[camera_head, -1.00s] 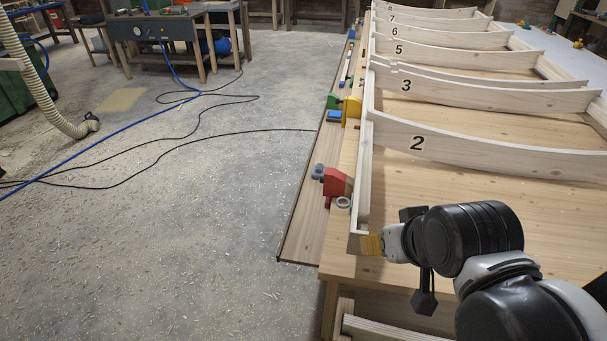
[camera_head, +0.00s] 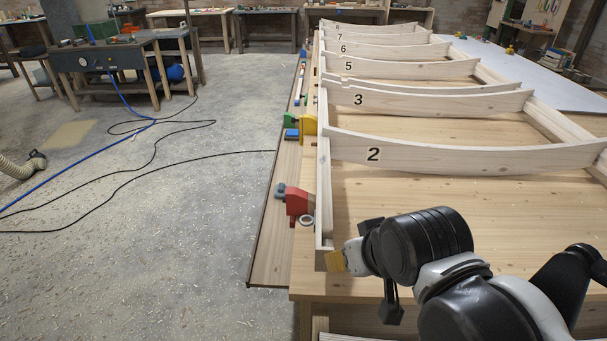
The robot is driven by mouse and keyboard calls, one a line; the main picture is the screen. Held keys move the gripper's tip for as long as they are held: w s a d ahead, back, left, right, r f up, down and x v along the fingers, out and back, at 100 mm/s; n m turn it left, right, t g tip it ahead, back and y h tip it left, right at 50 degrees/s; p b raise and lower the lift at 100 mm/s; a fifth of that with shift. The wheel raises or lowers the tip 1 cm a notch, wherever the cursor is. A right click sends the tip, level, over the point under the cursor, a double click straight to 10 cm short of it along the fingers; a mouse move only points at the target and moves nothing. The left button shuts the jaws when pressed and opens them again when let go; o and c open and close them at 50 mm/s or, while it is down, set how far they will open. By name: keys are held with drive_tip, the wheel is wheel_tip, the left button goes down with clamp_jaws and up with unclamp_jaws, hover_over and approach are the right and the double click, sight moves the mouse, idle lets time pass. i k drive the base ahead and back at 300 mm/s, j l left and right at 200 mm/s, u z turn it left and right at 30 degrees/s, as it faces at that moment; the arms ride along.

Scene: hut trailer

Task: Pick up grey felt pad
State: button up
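I cannot make out a grey felt pad with certainty in this view. My gripper (camera_head: 350,258) is at the near left corner of the pale wooden frame, low over the workbench (camera_head: 420,220). It points left, and a small yellow-brown piece (camera_head: 336,261) shows right at its tip. I cannot tell whether the gripper holds this piece or is only in front of it. The fingers are small and partly hidden, so their opening is unclear.
Numbered ribs, such as rib 2 (camera_head: 450,156) and rib 3 (camera_head: 430,103), cross the frame. A red clamp (camera_head: 298,202), a grey ring (camera_head: 306,221) and a yellow block (camera_head: 309,125) line its left edge. A hose and cables lie on the floor, left.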

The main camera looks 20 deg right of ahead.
sight(281, 188)
drive_tip(key=i+j+z, duration=0.1)
drive_tip(key=j, duration=0.25)
drive_tip(key=i+j, duration=0.3)
drive_tip(key=i+j+z, duration=0.15)
drive_tip(key=j, duration=0.2)
drive_tip(key=i+j+z, duration=0.1)
drive_tip(key=j, duration=0.3)
drive_tip(key=i+j, duration=0.25)
drive_tip(key=i+j+z, duration=0.15)
drive_tip(key=j, duration=0.35)
drive_tip(key=i+j+z, duration=0.1)
drive_tip(key=i, duration=0.25)
drive_tip(key=i+j, duration=0.2)
drive_tip(key=i+z, duration=0.05)
drive_tip(key=i, duration=0.05)
